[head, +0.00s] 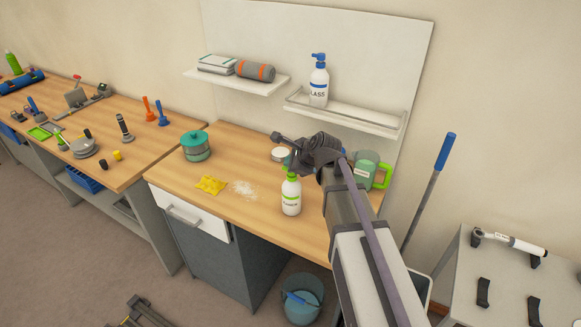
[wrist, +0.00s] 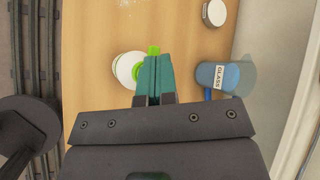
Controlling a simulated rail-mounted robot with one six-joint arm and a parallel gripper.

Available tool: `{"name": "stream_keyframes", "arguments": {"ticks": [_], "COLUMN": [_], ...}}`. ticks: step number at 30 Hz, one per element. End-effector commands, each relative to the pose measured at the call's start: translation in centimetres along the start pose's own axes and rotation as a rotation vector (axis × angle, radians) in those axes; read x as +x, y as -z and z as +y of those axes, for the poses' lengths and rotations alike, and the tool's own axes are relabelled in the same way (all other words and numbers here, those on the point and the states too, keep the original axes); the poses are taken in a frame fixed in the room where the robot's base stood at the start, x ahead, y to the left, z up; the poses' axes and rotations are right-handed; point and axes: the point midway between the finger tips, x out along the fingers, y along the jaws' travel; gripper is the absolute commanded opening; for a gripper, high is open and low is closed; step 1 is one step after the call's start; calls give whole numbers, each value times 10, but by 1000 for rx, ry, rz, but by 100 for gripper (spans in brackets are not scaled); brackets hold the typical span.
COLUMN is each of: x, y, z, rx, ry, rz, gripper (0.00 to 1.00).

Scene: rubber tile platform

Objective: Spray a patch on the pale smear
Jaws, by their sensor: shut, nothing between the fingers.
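The pale smear (head: 244,190) is a whitish, powdery patch on the wooden bench top, and its edge shows at the top of the wrist view (wrist: 127,3). A white spray bottle (head: 291,198) with a green top stands upright to its right. In the wrist view the bottle (wrist: 125,70) is seen from above, partly behind my fingers. My gripper (wrist: 153,62) is shut and empty, its teal fingertips together above the bottle's green top. I cannot tell whether they touch it. In the head view my dark wrist hides part of the bench behind the bottle.
A round tin (wrist: 215,12) and a blue container labelled GLASS (wrist: 217,76) are right of my fingers. A bottle (head: 319,82) stands on the shelf; a green-handled jug (head: 366,168) is at right.

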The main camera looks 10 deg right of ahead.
Motion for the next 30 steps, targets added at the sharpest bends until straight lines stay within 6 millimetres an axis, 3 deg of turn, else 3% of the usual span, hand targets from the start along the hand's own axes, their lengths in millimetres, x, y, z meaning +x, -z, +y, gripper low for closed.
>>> {"name": "stream_keyframes", "arguments": {"ticks": [16,30], "x": [8,1], "y": [6,0], "z": [5,0], "rx": [0,-1], "ry": [0,-1], "rz": [0,1], "gripper": [0,0]}}
